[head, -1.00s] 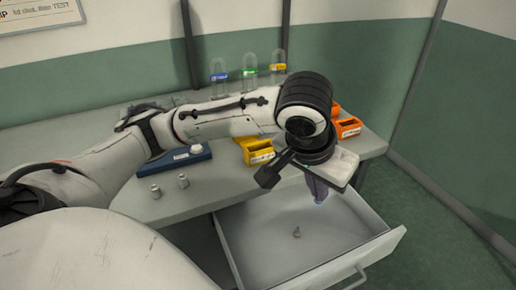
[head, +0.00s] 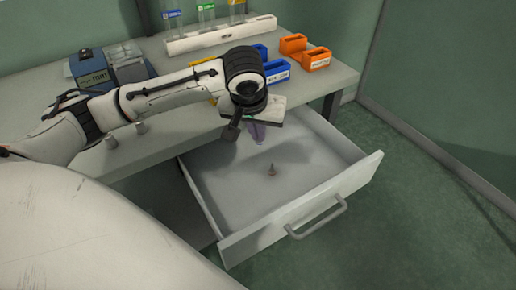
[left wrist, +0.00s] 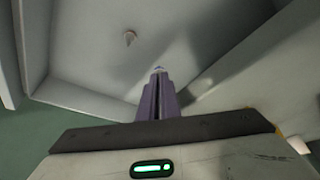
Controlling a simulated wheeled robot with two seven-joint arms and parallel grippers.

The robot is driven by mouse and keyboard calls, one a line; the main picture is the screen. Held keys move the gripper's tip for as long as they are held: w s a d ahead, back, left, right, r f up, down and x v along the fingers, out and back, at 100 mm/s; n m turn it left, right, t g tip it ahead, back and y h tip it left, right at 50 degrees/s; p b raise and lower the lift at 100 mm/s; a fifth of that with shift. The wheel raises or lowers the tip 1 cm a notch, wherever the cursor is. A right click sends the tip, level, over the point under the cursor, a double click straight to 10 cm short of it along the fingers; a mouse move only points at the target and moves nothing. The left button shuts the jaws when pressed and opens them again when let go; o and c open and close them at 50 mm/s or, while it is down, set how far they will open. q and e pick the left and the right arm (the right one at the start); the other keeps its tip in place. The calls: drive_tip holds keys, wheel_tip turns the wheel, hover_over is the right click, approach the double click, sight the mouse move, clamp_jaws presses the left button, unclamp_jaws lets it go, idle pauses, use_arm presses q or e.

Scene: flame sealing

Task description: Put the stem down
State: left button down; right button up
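My left gripper (head: 257,136) hangs over the open drawer (head: 318,172), its purple fingers pointing down. In the left wrist view the fingers (left wrist: 158,78) are close together, with a tiny pale, glassy bit at their tips. It looks like the end of the stem (left wrist: 158,69), mostly hidden between the fingers. It is above the drawer floor, not visibly touching it. My right gripper is out of view.
The drawer floor is otherwise bare. On the table above stand orange bins (head: 316,60), blue bins (head: 276,72), a white rack (head: 205,40) with glass tubes, and a blue device (head: 88,70). Small metal pieces (head: 111,141) stand near the table's front edge.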

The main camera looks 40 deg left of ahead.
use_arm(q)
hover_over(260, 155)
drive_tip(key=s, duration=0.2)
drive_tip(key=f, duration=0.3)
drive_tip(key=f+b, duration=0.1)
drive_tip(key=f, duration=0.1)
drive_tip(key=shift+d+f, duration=0.15)
drive_tip(key=shift+d, duration=0.2)
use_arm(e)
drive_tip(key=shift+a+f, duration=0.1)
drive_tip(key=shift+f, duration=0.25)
use_arm(q)
drive_tip(key=shift+f, duration=0.1)
drive_tip(key=c, duration=2)
unclamp_jaws()
drive_tip(key=p+v, duration=0.2)
drive_tip(key=v, duration=1)
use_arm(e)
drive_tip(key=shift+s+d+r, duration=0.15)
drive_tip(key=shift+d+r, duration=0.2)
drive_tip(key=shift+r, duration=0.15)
